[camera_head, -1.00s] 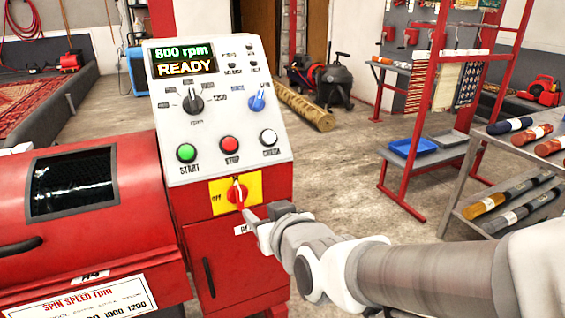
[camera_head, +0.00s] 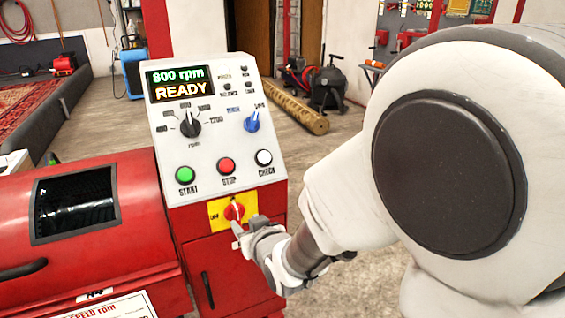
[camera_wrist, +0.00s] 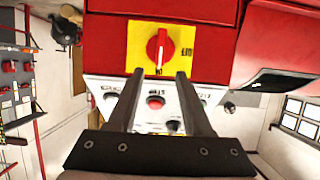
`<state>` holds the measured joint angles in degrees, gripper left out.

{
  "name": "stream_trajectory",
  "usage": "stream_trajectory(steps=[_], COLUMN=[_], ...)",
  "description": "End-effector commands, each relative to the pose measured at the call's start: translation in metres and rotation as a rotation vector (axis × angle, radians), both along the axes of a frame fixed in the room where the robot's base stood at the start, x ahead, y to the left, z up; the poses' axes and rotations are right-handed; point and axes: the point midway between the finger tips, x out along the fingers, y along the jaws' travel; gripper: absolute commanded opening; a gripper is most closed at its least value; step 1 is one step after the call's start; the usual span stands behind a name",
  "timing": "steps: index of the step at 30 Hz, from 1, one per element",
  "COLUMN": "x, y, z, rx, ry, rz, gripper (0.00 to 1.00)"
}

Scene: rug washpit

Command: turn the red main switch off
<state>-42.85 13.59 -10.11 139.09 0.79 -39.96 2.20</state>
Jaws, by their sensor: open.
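The red main switch (camera_head: 234,211) is a rotary knob on a yellow plate (camera_head: 216,216) low on the front of the red machine, under the white control panel. In the wrist view the red knob (camera_wrist: 159,48) sits on the yellow plate with its white pointer mark toward my fingers. The knob lies just beyond and between the fingertips. My gripper (camera_wrist: 164,78) is open and empty, with a finger on each side. In the head view my gripper (camera_head: 243,234) is at the plate's lower right edge; whether it touches the knob I cannot tell.
The panel display (camera_head: 180,83) reads 800 rpm READY. Green START (camera_head: 185,175), red STOP (camera_head: 227,165) and white CHECK (camera_head: 264,157) buttons sit above the switch, with a black rpm dial (camera_head: 190,126) and a blue knob (camera_head: 252,122). My arm hides the right side.

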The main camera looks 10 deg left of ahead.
Motion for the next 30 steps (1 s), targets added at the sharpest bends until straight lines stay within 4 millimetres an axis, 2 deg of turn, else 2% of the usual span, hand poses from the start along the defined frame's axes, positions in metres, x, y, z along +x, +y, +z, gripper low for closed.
stream_trajectory(steps=[6,12,25,26,30], x=[0.032,0.052,0.059,0.059,0.059], y=[0.02,0.032,0.036,0.036,0.036], z=[-0.018,-0.026,-0.029,-0.029,-0.028], rx=[-0.002,-0.001,-0.001,-0.001,0.0], ry=[0.0,-0.001,0.001,0.001,0.0], rz=[0.002,0.002,0.001,0.001,0.001], gripper=[0.5,0.5,0.5,0.46,0.21])
